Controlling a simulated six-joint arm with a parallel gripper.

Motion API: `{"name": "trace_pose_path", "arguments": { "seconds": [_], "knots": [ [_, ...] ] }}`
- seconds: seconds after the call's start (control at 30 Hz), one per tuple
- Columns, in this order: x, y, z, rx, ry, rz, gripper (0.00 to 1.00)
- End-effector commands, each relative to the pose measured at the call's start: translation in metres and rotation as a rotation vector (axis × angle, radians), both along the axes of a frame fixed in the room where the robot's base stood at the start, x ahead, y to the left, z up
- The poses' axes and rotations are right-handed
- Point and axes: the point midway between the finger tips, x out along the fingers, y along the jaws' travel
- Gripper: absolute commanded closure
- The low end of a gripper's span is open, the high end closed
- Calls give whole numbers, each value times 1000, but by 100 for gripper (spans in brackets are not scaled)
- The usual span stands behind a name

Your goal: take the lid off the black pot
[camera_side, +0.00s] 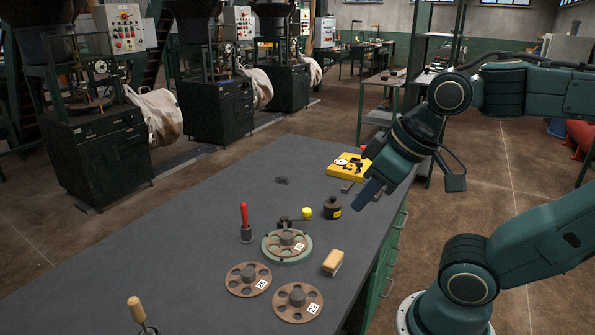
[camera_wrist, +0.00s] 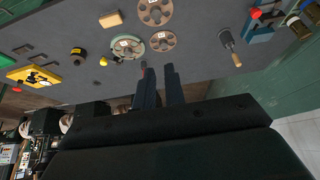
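The small black pot (camera_side: 332,209) with a yellow label stands upright on the grey bench, near its right edge. Its dark lid (camera_side: 332,201) appears to sit on top, with a small knob; the seam is too small to make out. The pot also shows in the wrist view (camera_wrist: 78,53), at the left. My gripper (camera_side: 368,193) hangs above the bench's right edge, up and to the right of the pot and apart from it. In the wrist view my gripper (camera_wrist: 158,70) shows two dark fingers with an empty gap between them.
Near the pot are a yellow case (camera_side: 350,167), a yellow-knobbed lever (camera_side: 306,213), a green-rimmed disc (camera_side: 287,247), a red-handled tool (camera_side: 245,225) and a wooden block (camera_side: 333,262). Two brown discs (camera_side: 248,279) (camera_side: 297,302) lie in front. The bench's left side is clear.

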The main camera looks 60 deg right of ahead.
Motion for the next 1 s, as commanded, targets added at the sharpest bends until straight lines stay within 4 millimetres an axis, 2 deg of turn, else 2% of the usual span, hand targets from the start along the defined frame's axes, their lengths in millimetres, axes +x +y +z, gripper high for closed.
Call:
{"name": "trace_pose_path", "arguments": {
  "seconds": [0.03, 0.17, 0.47, 0.67, 0.87, 1.0],
  "knots": [
    [0, 0, 0, 0, 0, 0, 78],
    [0, 0, 0, 0, 0, 0, 53],
    [0, 0, 0, 0, 0, -2, 53],
    [9, -4, 5, 7, 14, -34, 53],
    [33, -17, 16, 26, 52, -127, 53],
    [58, -32, 24, 45, 85, -218, 53]
  ]
}}
